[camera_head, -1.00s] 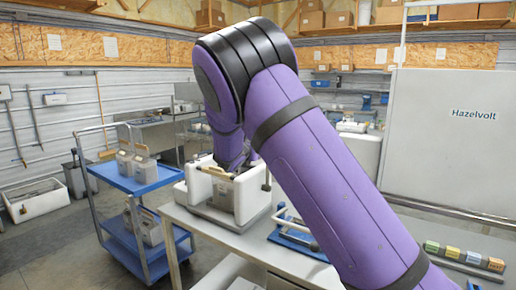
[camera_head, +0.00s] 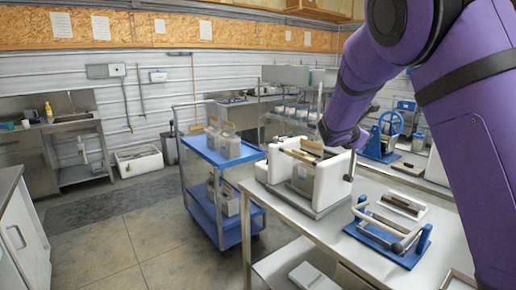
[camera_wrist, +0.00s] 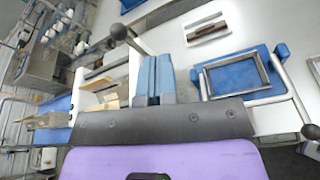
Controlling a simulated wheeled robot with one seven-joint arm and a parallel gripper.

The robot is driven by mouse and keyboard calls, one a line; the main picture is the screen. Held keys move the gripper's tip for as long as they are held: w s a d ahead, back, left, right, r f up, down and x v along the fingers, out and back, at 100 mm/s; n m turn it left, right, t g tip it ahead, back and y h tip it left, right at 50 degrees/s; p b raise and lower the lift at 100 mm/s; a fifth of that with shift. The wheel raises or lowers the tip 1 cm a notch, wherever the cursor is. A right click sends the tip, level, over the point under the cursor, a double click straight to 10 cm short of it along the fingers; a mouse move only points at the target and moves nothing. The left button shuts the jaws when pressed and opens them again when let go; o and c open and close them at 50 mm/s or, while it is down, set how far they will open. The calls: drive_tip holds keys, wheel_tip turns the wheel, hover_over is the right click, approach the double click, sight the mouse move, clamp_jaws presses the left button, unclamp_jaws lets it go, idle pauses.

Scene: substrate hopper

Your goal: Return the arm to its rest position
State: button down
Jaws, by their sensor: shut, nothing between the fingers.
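My purple arm (camera_head: 480,150) fills the right side of the head view and bends down toward the table. In that view its wrist end (camera_head: 345,130) is over the right rear of the white-walled hopper (camera_head: 335,185), and my fingers cannot be made out. In the wrist view, my gripper (camera_wrist: 153,78) shows as two blue-grey fingers side by side, shut with nothing between them. The hopper's white wall (camera_wrist: 110,82) and a dark knobbed lever (camera_wrist: 118,32) are just left of the fingers there. I cannot tell the exact clearance.
A blue fixture with a metal frame (camera_head: 385,235) stands on the steel table (camera_head: 290,205), right of the hopper; it also shows in the wrist view (camera_wrist: 240,72). A blue cart (camera_head: 205,152) carrying grey containers stands to the left. The floor (camera_head: 120,240) at left is open.

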drive_tip(key=s+d+r+m+g+y, duration=0.25)
drive_tip(key=s+m, duration=0.45)
drive_tip(key=s, duration=0.4)
drive_tip(key=s+d+r+m+g+y, duration=0.1)
drive_tip(key=s+d+m+g+y, duration=0.35)
drive_tip(key=s, duration=0.75)
drive_tip(key=s+a+m+t+y, duration=0.1)
drive_tip(key=s+a+m, duration=0.4)
drive_tip(key=s, duration=0.6)
drive_tip(key=s+a+m+t+y, duration=0.1)
drive_tip(key=s+a+m+y, duration=0.2)
drive_tip(key=s, duration=0.8)
drive_tip(key=a+m, duration=0.2)
drive_tip(key=a, duration=0.2)
drive_tip(key=shift+s+r+m+t+y, duration=0.3)
drive_tip(key=shift+s+r+m+t, duration=0.05)
drive_tip(key=shift+r+t, duration=0.05)
